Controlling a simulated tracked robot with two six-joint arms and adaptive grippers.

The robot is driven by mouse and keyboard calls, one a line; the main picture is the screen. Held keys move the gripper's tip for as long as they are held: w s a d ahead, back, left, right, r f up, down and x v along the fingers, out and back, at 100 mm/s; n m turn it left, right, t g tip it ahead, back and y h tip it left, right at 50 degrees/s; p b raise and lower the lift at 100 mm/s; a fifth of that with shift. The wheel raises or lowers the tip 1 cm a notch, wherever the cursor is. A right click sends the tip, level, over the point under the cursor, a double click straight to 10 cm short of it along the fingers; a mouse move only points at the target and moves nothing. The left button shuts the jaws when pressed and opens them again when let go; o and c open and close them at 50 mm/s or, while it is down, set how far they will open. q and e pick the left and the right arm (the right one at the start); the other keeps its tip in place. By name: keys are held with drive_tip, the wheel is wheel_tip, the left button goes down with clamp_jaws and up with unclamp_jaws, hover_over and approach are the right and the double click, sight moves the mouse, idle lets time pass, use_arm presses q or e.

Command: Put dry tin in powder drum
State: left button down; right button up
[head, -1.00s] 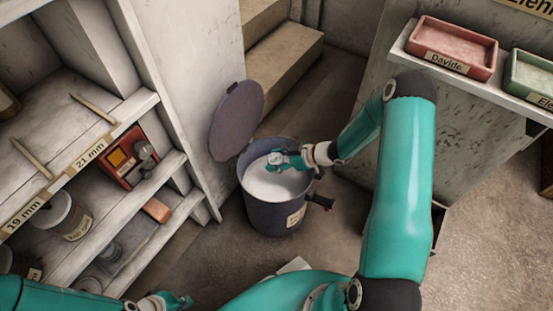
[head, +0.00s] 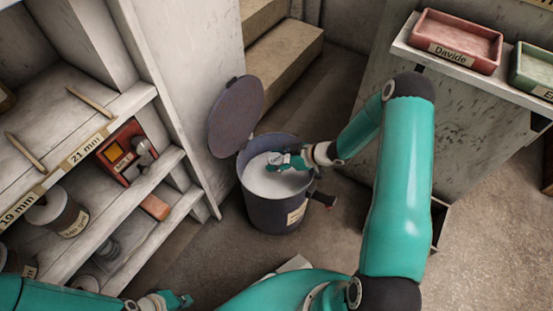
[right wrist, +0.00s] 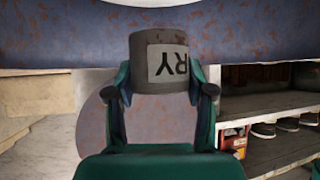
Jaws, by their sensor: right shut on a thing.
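The powder drum (head: 270,213) stands on the floor, dark grey-blue, with its round lid (head: 235,117) swung open at the back left and white powder (head: 266,184) inside. My right gripper (head: 281,161) is at the drum's mouth, above the powder. It is shut on the dry tin (right wrist: 160,68), a grey cylinder whose label shows "RY" upside down in the right wrist view. In the head view the tin is small and mostly hidden by the fingers. My left gripper (head: 182,300) is low at the bottom left, apart from the drum; its opening is unclear.
A shelf unit (head: 165,120) with jars, a red box (head: 127,152) and sticks is left of the drum. A counter at the right bears a red tray (head: 456,62) labelled "Davide" and a green tray (head: 533,72).

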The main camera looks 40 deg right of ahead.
drive_tip(key=shift+f+b, duration=0.85)
drive_tip(key=shift+f, duration=0.35)
drive_tip(key=o, duration=1.3)
drive_tip(key=shift+r+p, duration=1.75)
drive_tip(key=shift+r, duration=0.3)
